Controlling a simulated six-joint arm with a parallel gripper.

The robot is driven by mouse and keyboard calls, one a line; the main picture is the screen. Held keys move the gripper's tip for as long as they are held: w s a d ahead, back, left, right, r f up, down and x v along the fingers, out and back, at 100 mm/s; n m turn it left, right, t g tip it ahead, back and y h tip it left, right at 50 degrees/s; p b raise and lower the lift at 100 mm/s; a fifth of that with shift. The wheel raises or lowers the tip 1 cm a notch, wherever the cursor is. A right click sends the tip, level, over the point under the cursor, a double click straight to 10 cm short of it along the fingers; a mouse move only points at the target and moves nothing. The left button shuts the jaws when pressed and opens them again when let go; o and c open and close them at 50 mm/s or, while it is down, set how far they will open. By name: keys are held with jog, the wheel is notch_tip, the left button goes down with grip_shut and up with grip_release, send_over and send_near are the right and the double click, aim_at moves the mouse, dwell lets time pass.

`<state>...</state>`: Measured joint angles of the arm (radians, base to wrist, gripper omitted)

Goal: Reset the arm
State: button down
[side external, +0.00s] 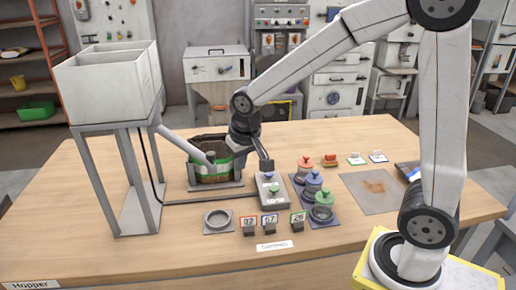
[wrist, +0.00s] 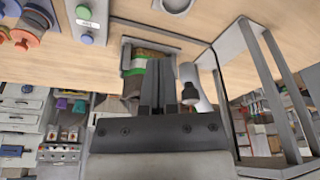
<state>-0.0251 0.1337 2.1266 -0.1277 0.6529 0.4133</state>
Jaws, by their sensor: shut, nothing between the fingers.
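My gripper (side external: 266,165) is at the end of my bent arm, pointing down near the grey control box (side external: 271,196). Its fingers are together with nothing between them; they also show in the wrist view (wrist: 168,75). The box has a blue button and a green button on top. In the side view the fingertips appear just above the blue button; I cannot tell whether they touch it. In the wrist view the box (wrist: 88,22) is at the upper left, apart from the fingers.
A white hopper (side external: 108,82) on a grey stand has a spout above a green-banded container (side external: 212,172). Several lidded jars (side external: 312,186) stand right of the box. Number cards (side external: 270,222) and a round ring (side external: 218,220) are in front. A grey mat (side external: 369,192) lies at right.

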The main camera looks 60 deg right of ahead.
jog(key=s+f+n, duration=0.3)
jog(key=s+f, duration=0.4)
jog(key=s, duration=0.4)
jog(key=shift+s+a+y, duration=0.2)
jog(key=shift+y, duration=0.2)
